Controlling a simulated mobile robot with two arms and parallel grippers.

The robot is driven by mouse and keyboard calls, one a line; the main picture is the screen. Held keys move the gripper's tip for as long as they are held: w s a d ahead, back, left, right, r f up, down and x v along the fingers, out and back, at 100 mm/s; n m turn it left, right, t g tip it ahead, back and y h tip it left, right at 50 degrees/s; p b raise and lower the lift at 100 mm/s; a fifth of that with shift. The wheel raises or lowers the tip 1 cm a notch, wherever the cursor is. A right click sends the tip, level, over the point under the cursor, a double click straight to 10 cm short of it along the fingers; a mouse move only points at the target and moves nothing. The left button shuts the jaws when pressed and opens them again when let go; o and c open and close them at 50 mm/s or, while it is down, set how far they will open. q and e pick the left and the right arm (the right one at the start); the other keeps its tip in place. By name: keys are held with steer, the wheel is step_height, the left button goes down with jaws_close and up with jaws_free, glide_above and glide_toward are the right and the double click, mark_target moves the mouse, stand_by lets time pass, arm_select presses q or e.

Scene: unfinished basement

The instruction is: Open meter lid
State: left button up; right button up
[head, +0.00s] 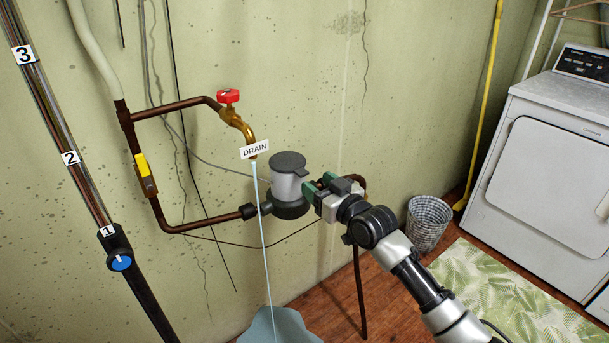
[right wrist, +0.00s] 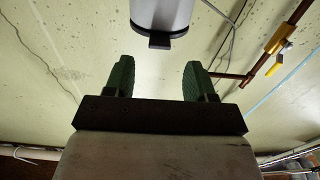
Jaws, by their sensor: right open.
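The water meter is a grey cylinder (head: 286,184) on a dark base in the pipe run. Its dark round lid (head: 288,159) lies shut on top. My right gripper (head: 313,187) is just right of the meter, below lid height, with its green fingers towards it. In the right wrist view the fingers (right wrist: 158,79) are apart with nothing between them. Beyond them that view shows the meter body (right wrist: 165,10), a dark rim (right wrist: 163,30) and a small tab (right wrist: 160,42). Whether a finger touches the meter is unclear. My left gripper is not in view.
A brass tap with a red handle (head: 229,96) and a DRAIN label (head: 255,149) runs water into a blue-grey basin (head: 279,327). A yellow-handled valve (head: 145,172) is left. A wire basket (head: 428,223) and white appliance (head: 546,168) stand right.

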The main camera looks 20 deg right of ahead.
mark_target(305, 174)
steer(key=x, duration=0.5)
steer(key=shift+w+a, duration=0.1)
steer(key=shift+w, duration=0.3)
jaws_close()
